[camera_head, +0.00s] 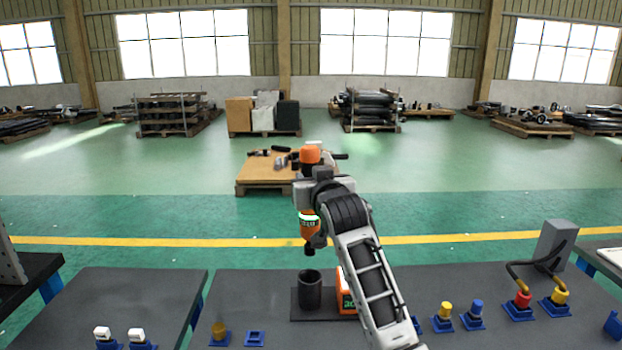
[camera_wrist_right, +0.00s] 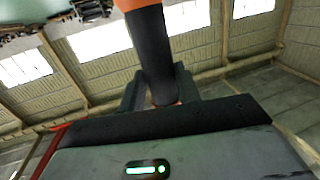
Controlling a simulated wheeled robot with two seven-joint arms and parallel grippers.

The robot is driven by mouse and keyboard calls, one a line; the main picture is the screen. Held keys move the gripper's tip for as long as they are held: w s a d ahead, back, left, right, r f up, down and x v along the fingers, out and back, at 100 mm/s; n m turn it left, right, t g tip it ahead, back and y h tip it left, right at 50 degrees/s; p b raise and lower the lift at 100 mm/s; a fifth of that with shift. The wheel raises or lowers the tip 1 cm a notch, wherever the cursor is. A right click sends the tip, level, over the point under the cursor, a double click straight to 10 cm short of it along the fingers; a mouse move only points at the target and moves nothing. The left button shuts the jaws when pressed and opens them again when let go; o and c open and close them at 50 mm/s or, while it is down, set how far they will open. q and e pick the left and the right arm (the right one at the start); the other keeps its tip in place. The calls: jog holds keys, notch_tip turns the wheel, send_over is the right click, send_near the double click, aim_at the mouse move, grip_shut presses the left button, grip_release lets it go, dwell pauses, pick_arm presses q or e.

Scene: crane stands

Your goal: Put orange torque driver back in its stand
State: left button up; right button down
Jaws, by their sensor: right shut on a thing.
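My right gripper (camera_head: 306,190) is shut on the orange torque driver (camera_head: 309,228) and holds it roughly upright in the air. Its orange top shows above the gripper, and its orange lower body and dark tip hang below. In the right wrist view the driver's black grip (camera_wrist_right: 152,45) sits between the fingers (camera_wrist_right: 158,88). The stand, a black cup (camera_head: 310,292) on a dark base plate, is on the table below the driver's tip, with a clear gap between them. My left gripper is not in view.
An orange and white box (camera_head: 346,291) stands right of the cup, partly hidden by my right arm. Blue holders with yellow, blue and red plugs (camera_head: 523,301) line the right side. An empty blue holder (camera_head: 255,338) and a yellow-topped one (camera_head: 220,332) are at front left.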

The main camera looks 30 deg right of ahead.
jog(key=shift+r, duration=0.25)
jog(key=shift+f+b, duration=0.4)
jog(key=shift+f, duration=0.25)
notch_tip(320, 180, down, 2)
jog(key=shift+f+b, duration=0.1)
jog(key=shift+b, duration=0.5)
jog(key=shift+f+b, duration=0.4)
jog(key=shift+f, duration=0.6)
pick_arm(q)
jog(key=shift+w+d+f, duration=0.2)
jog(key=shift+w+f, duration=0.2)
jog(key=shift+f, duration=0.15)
pick_arm(e)
jog(key=shift+f, duration=0.15)
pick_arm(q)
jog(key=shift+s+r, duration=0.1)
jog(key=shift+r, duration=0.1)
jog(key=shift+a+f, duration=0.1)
